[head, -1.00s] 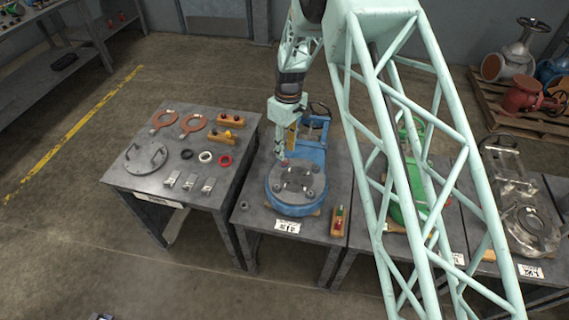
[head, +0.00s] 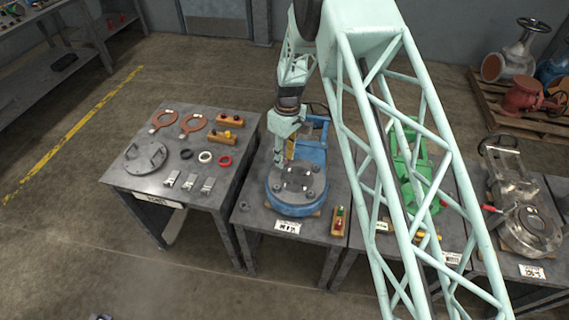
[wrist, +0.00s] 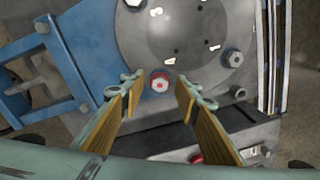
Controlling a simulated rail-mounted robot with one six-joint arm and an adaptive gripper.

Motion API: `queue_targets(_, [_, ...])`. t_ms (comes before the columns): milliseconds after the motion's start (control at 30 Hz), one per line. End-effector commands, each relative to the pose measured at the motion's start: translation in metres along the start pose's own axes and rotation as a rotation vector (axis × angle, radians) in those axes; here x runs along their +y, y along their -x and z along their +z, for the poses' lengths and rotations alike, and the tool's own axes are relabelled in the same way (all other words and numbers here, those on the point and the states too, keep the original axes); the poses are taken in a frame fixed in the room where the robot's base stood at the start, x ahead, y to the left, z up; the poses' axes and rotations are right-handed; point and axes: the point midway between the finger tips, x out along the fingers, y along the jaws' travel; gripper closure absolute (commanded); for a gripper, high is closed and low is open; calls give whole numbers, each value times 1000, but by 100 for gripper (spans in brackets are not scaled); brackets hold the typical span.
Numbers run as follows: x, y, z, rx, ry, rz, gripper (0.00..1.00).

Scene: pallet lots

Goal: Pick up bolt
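A bolt with a red ring around its pale head (wrist: 160,82) lies between the tips of my gripper (wrist: 160,86) in the wrist view. The two fingers are open, one on each side of it, and do not appear to touch it. The bolt sits at the edge of a round grey metal plate (wrist: 185,60). In the head view, my gripper (head: 281,160) is over the back left of this plate (head: 298,187), which lies on a blue valve body (head: 295,207). Other bolts (wrist: 232,58) stand on the plate. The red-ringed bolt is too small to make out in the head view.
A table (head: 145,182) to the left holds rings, a round disc and small blocks. A wooden holder (head: 338,225) stands right of the blue valve. A green valve (head: 408,165) is partly behind my lattice arm. A grey valve (head: 530,230) stands farther right.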

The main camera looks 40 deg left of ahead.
Motion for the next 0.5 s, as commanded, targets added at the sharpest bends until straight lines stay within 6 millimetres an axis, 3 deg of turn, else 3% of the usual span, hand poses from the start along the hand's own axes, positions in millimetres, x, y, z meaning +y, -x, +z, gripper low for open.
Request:
queue_targets(267, [0, 0, 0, 0, 0, 0, 70])
queue_targets(500, [0, 0, 0, 0, 0, 0, 90])
